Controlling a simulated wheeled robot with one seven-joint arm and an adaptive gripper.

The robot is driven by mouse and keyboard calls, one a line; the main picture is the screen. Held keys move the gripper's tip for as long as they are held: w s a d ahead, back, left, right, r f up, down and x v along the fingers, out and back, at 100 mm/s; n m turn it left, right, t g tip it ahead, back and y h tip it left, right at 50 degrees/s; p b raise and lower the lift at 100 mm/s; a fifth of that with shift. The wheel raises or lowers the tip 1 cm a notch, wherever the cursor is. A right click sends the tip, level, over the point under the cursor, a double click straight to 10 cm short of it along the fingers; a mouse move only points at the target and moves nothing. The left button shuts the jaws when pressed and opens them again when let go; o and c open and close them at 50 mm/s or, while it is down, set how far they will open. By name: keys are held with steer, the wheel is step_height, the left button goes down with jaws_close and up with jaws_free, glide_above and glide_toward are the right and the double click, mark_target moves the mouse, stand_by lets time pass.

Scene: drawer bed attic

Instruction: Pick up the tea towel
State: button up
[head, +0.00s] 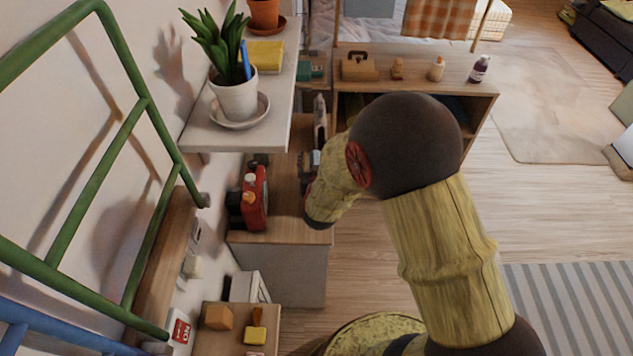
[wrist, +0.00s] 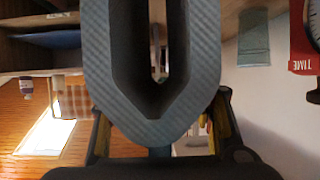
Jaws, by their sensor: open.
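My gripper (head: 310,162) is partly hidden behind my arm in the head view, above a wooden cabinet top (head: 285,212) and right of a red device. It is open. In the wrist view, a large grey-blue loop with a fine woven pattern (wrist: 98,75) fills the middle, in front of my dark gripper parts. I cannot tell whether it is the tea towel or whether it touches the fingers. An orange checked cloth (head: 440,18) hangs at the bed, far back in the head view. A folded yellow thing (head: 264,55) lies on the white shelf.
The red device (head: 254,198) stands near the wall and shows at the wrist view's right edge (wrist: 305,40). A potted plant (head: 237,98) stands on the white shelf (head: 190,135) above the cabinet. A green ladder frame (head: 118,128) is at left.

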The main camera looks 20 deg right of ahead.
steer(key=shift+c, duration=1.2)
steer(key=c, duration=1)
